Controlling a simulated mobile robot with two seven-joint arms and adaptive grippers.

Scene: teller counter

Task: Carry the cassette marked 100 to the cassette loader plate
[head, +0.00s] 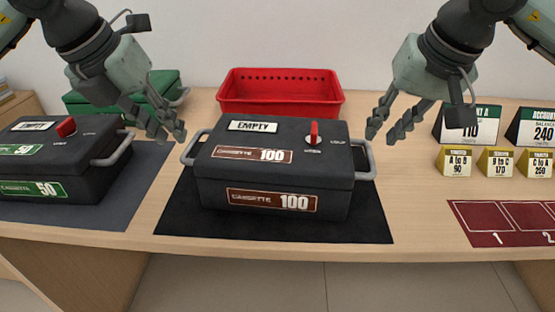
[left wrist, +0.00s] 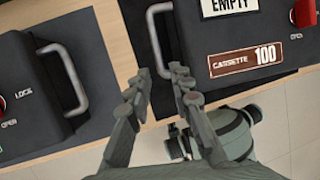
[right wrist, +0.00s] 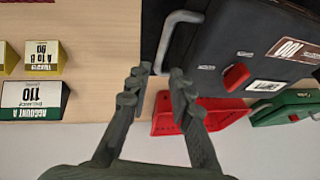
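The black cassette marked 100 (head: 275,178) sits on a black mat (head: 345,225) with an EMPTY label, a red lever and a grey handle on each side. It also shows in the left wrist view (left wrist: 225,35) and the right wrist view (right wrist: 235,45). My left gripper (head: 165,130) is open and empty, above and beside the left handle (head: 188,150). My right gripper (head: 385,125) is open and empty, above and beside the right handle (head: 370,160). Neither gripper visibly touches a handle. I cannot identify the loader plate in these views.
The black cassette marked 50 (head: 60,165) stands on a grey mat at the left. A red bin (head: 280,95) and a green box (head: 80,102) are behind. Account signs (head: 480,124), yellow blocks (head: 495,163) and a dark red numbered mat (head: 500,222) are at the right.

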